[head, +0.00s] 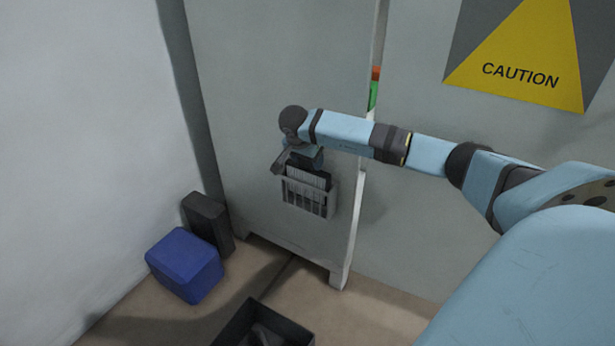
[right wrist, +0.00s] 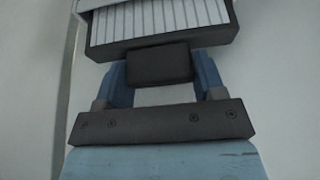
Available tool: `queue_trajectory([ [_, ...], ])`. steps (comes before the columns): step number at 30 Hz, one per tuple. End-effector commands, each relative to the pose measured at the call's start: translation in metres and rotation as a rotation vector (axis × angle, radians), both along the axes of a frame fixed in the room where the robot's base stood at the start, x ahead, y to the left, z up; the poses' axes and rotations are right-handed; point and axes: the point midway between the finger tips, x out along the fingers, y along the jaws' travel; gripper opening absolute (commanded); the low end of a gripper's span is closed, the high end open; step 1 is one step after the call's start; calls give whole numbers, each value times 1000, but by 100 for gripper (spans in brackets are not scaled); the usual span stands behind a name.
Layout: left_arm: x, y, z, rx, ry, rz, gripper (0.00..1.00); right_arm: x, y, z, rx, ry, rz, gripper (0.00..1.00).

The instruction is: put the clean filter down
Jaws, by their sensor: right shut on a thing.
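The clean filter (head: 308,176) has white pleats in a dark frame; it also shows in the right wrist view (right wrist: 162,20). My right gripper (head: 303,160) is above it. In the right wrist view its two blue fingers (right wrist: 160,66) are shut on the dark tab of the filter. The filter's lower part is hidden behind the front bars of a grey slatted holder (head: 307,200) on the cabinet side. I cannot tell whether it rests on the holder's bottom. My left gripper is not in view.
A blue box (head: 184,264) and a black case (head: 207,222) stand on the floor by the left wall. A dark open bin (head: 240,322) is at the bottom, with something dark inside. The grey cabinet (head: 275,70) is behind the holder, and a caution sign (head: 520,60) is at right.

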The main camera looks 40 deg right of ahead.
Motion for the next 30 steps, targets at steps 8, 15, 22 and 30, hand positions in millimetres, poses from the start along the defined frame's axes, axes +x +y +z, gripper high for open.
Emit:
queue_trajectory([
  [8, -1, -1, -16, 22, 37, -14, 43, 0, 0, -26, 0, 1, -2, 21],
  [15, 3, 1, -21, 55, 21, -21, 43, 0, 0, -49, 0, -2, -1, 21],
  [22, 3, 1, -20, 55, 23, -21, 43, 0, 0, -48, -1, -1, -1, 21],
  [30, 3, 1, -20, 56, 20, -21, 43, 0, 0, -50, -1, -1, -1, 89],
])
